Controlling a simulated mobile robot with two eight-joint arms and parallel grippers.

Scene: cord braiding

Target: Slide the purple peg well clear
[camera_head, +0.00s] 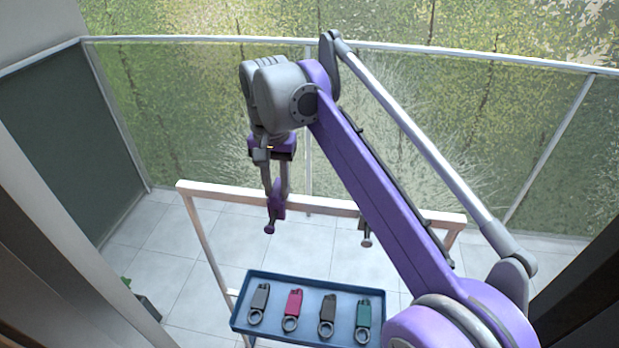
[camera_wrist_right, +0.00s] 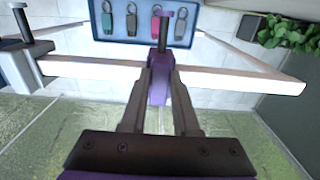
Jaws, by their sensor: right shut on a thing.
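The purple peg (camera_head: 278,198) is at the pale wooden rail (camera_head: 330,206), left of the middle in the head view, its knobbed end pointing down and towards me. My right gripper (camera_head: 277,186) comes down from above and is shut on its top part. In the right wrist view the purple peg (camera_wrist_right: 160,87) stands between the fingertips of my right gripper (camera_wrist_right: 165,82) and overlaps the rail (camera_wrist_right: 95,69). I cannot tell whether it still touches the rail. My left gripper is not in view.
A grey peg (camera_head: 366,233) sits on the rail to the right; it also shows in the wrist view (camera_wrist_right: 27,47). A blue tray (camera_head: 240,325) with several key fobs lies below the rail. A glass railing stands behind. The rail left of the purple peg is clear.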

